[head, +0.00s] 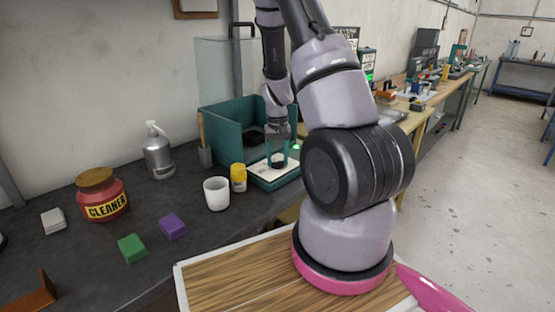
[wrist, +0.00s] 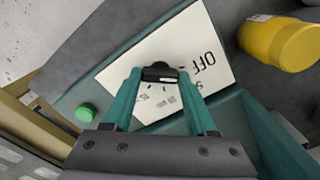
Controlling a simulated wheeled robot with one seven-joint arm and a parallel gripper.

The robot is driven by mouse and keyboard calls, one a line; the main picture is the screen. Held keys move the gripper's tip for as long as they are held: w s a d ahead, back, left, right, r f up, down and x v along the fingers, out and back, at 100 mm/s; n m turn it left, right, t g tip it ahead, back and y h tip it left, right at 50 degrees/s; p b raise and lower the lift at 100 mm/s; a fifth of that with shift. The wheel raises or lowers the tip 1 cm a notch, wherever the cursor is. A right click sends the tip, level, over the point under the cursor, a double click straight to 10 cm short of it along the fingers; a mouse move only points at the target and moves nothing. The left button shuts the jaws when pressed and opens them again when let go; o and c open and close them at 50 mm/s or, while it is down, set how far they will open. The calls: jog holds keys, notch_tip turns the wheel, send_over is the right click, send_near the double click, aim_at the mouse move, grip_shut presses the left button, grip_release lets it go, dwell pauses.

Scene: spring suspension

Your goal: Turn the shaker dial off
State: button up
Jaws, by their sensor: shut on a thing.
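The shaker (head: 222,122) is a teal machine on the dark bench, with a white label plate on its front that carries OFF and several scale marks. The plate (wrist: 214,68) fills the middle of the wrist view. The black dial (wrist: 160,74) sits on this plate, and its far side shows between my fingertips. My gripper (head: 278,160) reaches down to the plate, with its teal fingers shut on the dial. A round green button (wrist: 86,113) is on the shaker near the dial.
A yellow jar (head: 238,177) and a white cup (head: 216,193) stand just left of the shaker's front. A metal spray bottle (head: 158,156), a red CLEANER jar (head: 102,195), and purple (head: 172,226) and green (head: 132,248) blocks are farther left.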

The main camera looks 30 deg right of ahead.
aim_at(277, 162)
jog(key=shift+n, duration=1.6)
jog(key=o, duration=1.4)
jog(key=shift+c, duration=0.2)
jog(key=shift+r, duration=0.15)
notch_tip(277, 162, up, 11)
jog(key=shift+f, duration=0.2)
